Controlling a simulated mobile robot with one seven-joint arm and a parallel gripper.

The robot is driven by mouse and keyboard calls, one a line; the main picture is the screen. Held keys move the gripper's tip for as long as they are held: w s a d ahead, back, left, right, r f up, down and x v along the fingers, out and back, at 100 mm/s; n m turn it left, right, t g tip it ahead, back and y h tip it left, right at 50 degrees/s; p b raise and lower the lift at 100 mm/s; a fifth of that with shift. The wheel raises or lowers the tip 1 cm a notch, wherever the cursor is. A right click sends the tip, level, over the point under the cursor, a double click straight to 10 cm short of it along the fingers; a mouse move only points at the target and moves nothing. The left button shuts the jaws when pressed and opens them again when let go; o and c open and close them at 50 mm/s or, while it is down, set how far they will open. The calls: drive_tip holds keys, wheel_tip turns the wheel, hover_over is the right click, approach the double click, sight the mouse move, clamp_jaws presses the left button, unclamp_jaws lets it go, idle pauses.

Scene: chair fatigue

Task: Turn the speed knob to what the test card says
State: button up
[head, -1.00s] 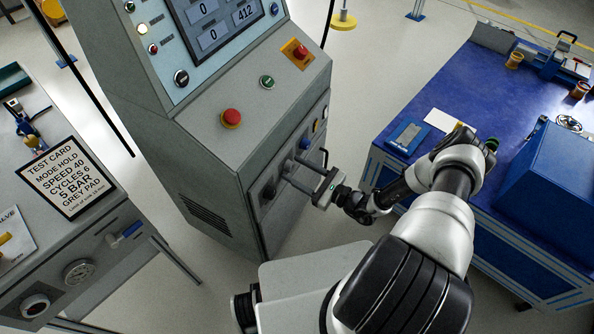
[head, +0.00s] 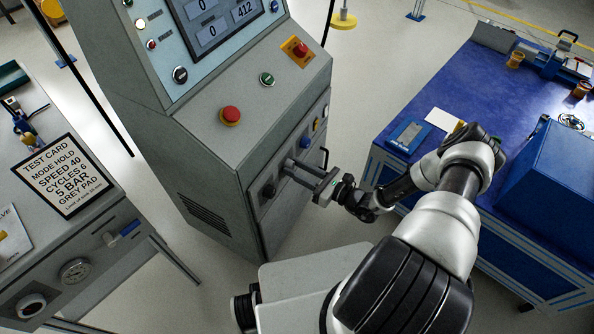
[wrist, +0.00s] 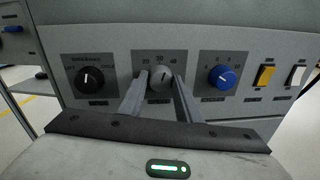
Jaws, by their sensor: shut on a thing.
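The test card (head: 62,176) stands at the left in the head view and reads mode hold, speed 40, cycles 6, 5 bar, grey pad. The grey knob (wrist: 161,79) is in the middle of the machine's lower panel in the wrist view, under a scale with 20, 30 and 40. My gripper (wrist: 161,84) is shut on this knob, one finger on each side. In the head view my gripper (head: 287,167) reaches the front panel from the right and hides the knob. The knob's pointer seems roughly upward, but its exact setting is hard to tell.
A black knob (wrist: 89,79) is left of the grey one and a blue knob (wrist: 222,77) right of it. Yellow (wrist: 264,76) and white (wrist: 295,77) switches lie farther right. A red button (head: 230,115) sits on the console above. A blue-topped bench (head: 470,95) stands right.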

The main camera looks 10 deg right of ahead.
drive_tip(key=shift+m+b, duration=0.55)
drive_tip(key=shift+m, duration=1.45)
drive_tip(key=o, duration=1.1)
drive_tip(key=shift+c, duration=0.2)
drive_tip(key=shift+d, duration=0.1)
drive_tip(key=p+v, duration=0.1)
drive_tip(key=v, duration=1.6)
drive_tip(key=shift+d+r, duration=0.2)
